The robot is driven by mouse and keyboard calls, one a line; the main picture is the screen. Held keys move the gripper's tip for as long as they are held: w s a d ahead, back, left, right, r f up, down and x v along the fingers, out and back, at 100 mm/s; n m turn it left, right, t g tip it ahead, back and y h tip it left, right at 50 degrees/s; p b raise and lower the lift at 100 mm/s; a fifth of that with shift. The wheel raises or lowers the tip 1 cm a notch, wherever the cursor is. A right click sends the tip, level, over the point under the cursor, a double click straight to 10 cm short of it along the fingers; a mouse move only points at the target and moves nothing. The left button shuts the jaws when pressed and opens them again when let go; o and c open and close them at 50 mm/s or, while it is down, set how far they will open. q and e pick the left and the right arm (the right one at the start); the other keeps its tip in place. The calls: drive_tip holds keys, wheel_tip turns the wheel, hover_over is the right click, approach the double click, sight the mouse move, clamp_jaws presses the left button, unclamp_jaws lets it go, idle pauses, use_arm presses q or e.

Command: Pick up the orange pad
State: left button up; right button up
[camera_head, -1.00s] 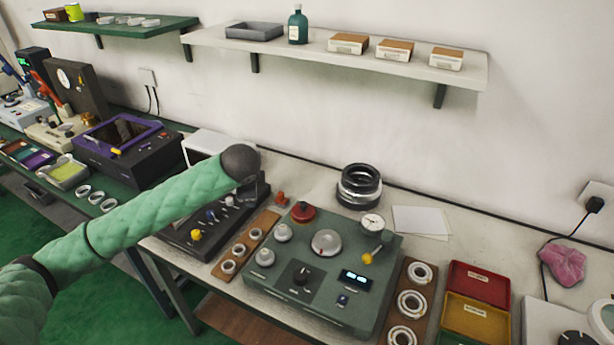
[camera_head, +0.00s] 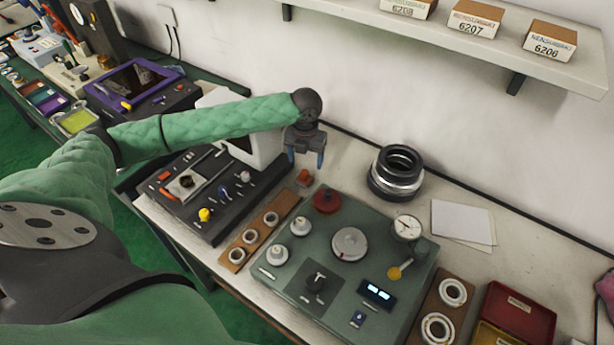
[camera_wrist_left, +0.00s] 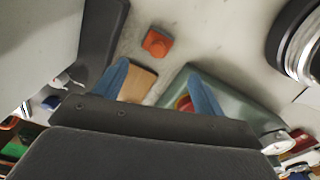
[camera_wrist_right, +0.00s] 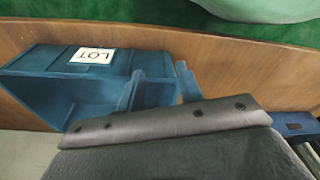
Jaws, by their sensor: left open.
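The orange pad (camera_head: 304,177) is a small orange-red block on the pale bench top, behind the green tester's red knob. In the left wrist view the orange pad (camera_wrist_left: 157,43) lies just beyond the fingertips, in line with the gap between them. My left gripper (camera_head: 305,160) points down above it, its blue fingers open and empty; it also shows in the left wrist view (camera_wrist_left: 156,72). My right gripper (camera_wrist_right: 160,72) shows only in its own wrist view, with its fingers apart and nothing seen between them.
The green tester (camera_head: 340,262) stands in front of the pad. A wooden strip with rings (camera_head: 262,228) and a black device (camera_head: 217,190) are to the left. Stacked black rings (camera_head: 397,172) stand to the right. A blue bin (camera_wrist_right: 80,62) is near my right gripper.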

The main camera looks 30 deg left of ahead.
sight(304, 172)
use_arm(q)
drive_tip(key=shift+w+a+f+m, duration=0.1)
drive_tip(key=shift+w+f+m, duration=0.2)
drive_tip(key=shift+m, duration=0.3)
drive_tip(key=shift+w+f, duration=0.1)
drive_tip(key=shift+f, duration=0.15)
drive_tip(key=shift+s+f+p, duration=0.3)
drive_tip(key=shift+f+p, duration=0.25)
drive_tip(key=shift+f, duration=0.25)
drive_tip(key=shift+w+a+f+p, duration=0.15)
drive_tip(key=shift+f+p, duration=0.15)
drive_tip(key=shift+f, duration=0.15)
wheel_tip(304, 172, down, 3)
drive_tip(key=shift+a+f+p, duration=0.1)
drive_tip(key=shift+p, duration=1.05)
drive_tip(key=shift+f, duration=0.75)
use_arm(e)
drive_tip(key=s+d+f, duration=0.2)
drive_tip(key=s+f, duration=0.3)
drive_tip(key=s, duration=0.1)
drive_tip(key=shift+s+d, duration=0.15)
drive_tip(key=shift+d, duration=0.25)
use_arm(q)
drive_tip(key=c, duration=1.1)
use_arm(e)
drive_tip(key=shift+d, duration=0.1)
use_arm(q)
drive_tip(key=shift+o, duration=0.2)
